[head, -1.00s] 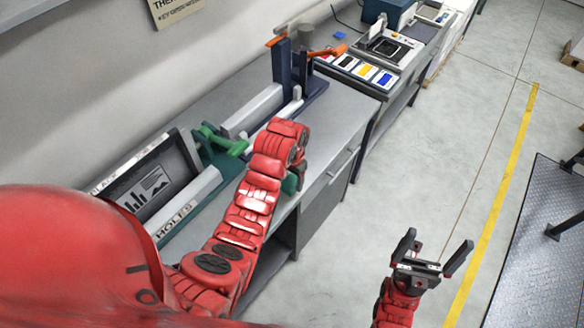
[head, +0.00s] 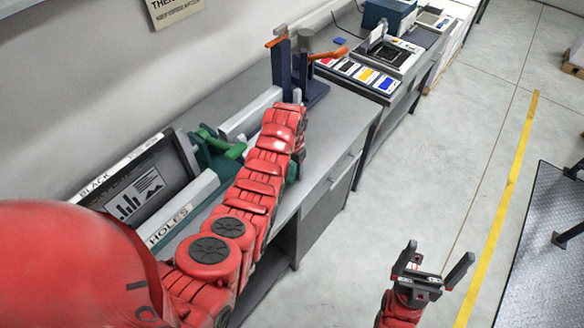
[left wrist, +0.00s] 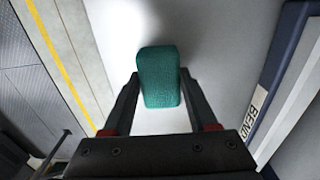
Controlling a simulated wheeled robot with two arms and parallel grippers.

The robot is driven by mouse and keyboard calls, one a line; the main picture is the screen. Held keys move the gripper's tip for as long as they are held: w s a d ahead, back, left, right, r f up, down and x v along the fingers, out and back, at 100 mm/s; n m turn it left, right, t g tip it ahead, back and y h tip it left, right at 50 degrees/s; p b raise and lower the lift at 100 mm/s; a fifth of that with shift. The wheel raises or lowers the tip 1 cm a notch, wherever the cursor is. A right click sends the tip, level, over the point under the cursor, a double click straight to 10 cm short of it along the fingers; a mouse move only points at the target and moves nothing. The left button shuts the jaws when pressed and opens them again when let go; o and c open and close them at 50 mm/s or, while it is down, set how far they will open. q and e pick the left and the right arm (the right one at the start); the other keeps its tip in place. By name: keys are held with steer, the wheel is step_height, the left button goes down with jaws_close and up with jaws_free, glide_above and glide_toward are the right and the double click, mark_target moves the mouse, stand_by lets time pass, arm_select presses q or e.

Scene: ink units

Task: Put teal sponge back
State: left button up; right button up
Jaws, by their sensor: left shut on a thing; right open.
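The teal sponge (left wrist: 160,78) is between the two fingers of my left gripper (left wrist: 159,92) in the left wrist view. The fingers are shut on its sides, and its far end sticks out past them. It is over the pale grey bench top, with a dark shadow near it; I cannot tell whether it touches the surface. In the head view my left arm hides most of the gripper, and a small teal patch (head: 292,172) shows beside the wrist. My right gripper (head: 440,256) is open and empty over the floor, right of the bench.
On the bench (head: 330,125) stand a dark blue fixture (head: 283,70) with orange handles, a green clamp (head: 218,140) and a dark framed panel (head: 140,192). Colored ink trays (head: 365,75) lie beyond. The left wrist view shows a "BEND" label (left wrist: 257,107).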

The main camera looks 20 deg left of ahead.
arm_select(q)
steer(key=shift+s+f, duration=0.1)
steer(key=shift+f, duration=0.2)
steer(key=o, duration=1.2)
steer(key=shift+r, duration=0.1)
